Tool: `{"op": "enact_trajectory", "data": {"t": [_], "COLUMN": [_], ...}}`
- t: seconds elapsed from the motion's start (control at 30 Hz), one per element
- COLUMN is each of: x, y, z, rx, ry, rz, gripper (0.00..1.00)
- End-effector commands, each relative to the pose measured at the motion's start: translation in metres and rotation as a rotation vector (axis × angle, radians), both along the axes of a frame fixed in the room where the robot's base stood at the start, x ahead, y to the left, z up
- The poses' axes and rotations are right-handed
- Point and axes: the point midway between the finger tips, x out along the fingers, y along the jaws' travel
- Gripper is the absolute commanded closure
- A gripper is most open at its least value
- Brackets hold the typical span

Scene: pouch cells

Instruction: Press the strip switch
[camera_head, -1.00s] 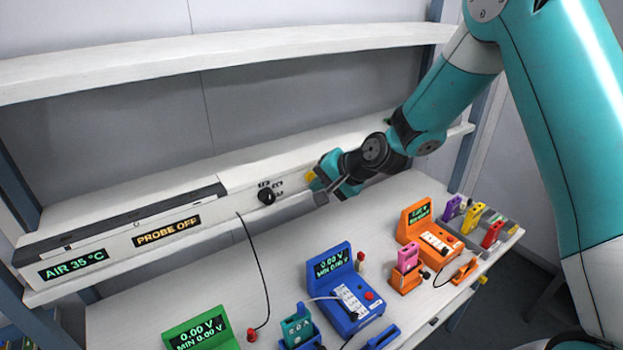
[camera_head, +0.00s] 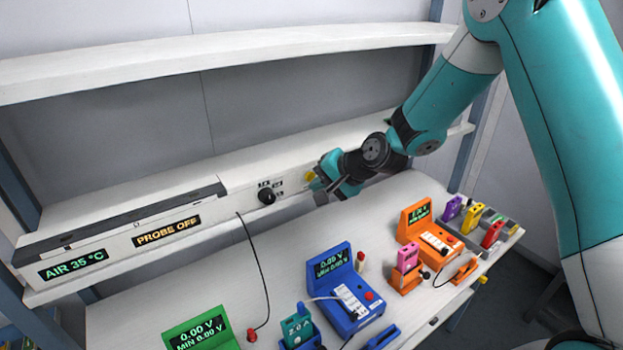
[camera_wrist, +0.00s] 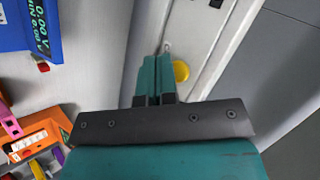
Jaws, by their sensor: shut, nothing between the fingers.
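A white strip (camera_head: 232,200) runs along the shelf front above the bench. It carries a black rotary knob (camera_head: 267,196) and, at its right, a yellow round button (camera_head: 310,176). The button also shows in the wrist view (camera_wrist: 181,71), just right of my fingertips. A small light-coloured part, perhaps a switch lever (camera_wrist: 167,47), is on the strip just beyond the fingertips. My gripper (camera_wrist: 158,62) is shut and empty, with its teal fingers close together against or just over the strip face. I cannot tell whether they touch it. In the head view the gripper (camera_head: 317,186) partly hides this end.
On the bench below stand a blue meter (camera_head: 340,285), an orange meter (camera_head: 425,235), a green meter (camera_head: 198,330) and a pink cell (camera_head: 407,257). A rack of coloured cells is at the right. A black cable (camera_head: 256,260) hangs from the strip. An upper shelf (camera_head: 230,60) lies above.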

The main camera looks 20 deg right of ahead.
Motion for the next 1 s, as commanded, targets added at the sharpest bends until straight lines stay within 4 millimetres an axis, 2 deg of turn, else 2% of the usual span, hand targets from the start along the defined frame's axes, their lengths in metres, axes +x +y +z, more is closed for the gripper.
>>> {"op": "enact_trajectory", "data": {"t": [1.0], "x": [0.0092], "y": [0.0035], "z": [0.0001], "rx": [0.000], "ry": [0.000], "rz": [0.000], "gripper": [1.00]}}
